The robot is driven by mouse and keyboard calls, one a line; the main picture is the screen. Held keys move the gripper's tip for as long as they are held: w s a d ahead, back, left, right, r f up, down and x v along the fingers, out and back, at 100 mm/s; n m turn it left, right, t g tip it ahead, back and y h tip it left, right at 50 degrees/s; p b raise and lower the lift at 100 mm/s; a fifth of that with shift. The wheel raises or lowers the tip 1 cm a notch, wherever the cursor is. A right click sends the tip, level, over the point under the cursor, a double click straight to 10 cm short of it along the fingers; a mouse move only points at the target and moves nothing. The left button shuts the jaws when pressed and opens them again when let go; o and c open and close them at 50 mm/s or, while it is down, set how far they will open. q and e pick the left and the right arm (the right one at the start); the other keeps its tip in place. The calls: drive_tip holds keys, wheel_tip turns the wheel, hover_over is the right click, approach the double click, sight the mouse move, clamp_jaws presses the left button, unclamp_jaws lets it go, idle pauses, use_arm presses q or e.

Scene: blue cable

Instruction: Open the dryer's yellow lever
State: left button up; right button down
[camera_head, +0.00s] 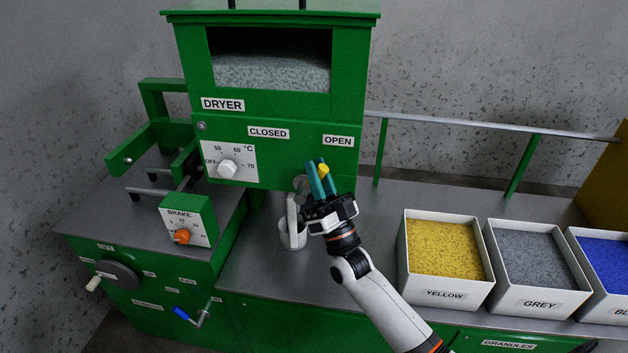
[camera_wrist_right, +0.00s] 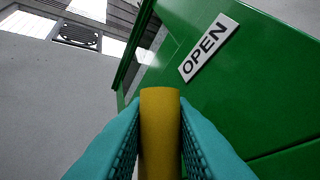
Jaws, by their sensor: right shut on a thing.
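The green dryer (camera_head: 285,160) stands at the back centre, with a CLOSED label (camera_head: 268,132) and an OPEN label (camera_head: 338,141) on its front. The yellow lever (camera_head: 323,169) shows as a small yellow tip between the teal fingers of my right gripper (camera_head: 318,177), just below the OPEN label. In the right wrist view the lever (camera_wrist_right: 160,130) is a yellow rod upright between both fingers, which are shut on it. The OPEN label (camera_wrist_right: 208,47) is up and to the right of it there. The rest of the lever is hidden. My left gripper is not in view.
White boxes of yellow (camera_head: 445,291), grey (camera_head: 537,302) and blue granules stand at the right. A brake panel (camera_head: 186,221) is at the left.

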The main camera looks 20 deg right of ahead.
drive_tip(key=shift+f, duration=0.1)
idle(0.3)
drive_tip(key=c, duration=1.5)
unclamp_jaws()
drive_tip(key=shift+d, duration=0.1)
drive_tip(key=shift+c, duration=0.2)
drive_tip(key=a+b+v, duration=0.1)
drive_tip(key=b+v, duration=0.2)
drive_tip(key=v, duration=0.9)
drive_tip(key=shift+d, duration=0.4)
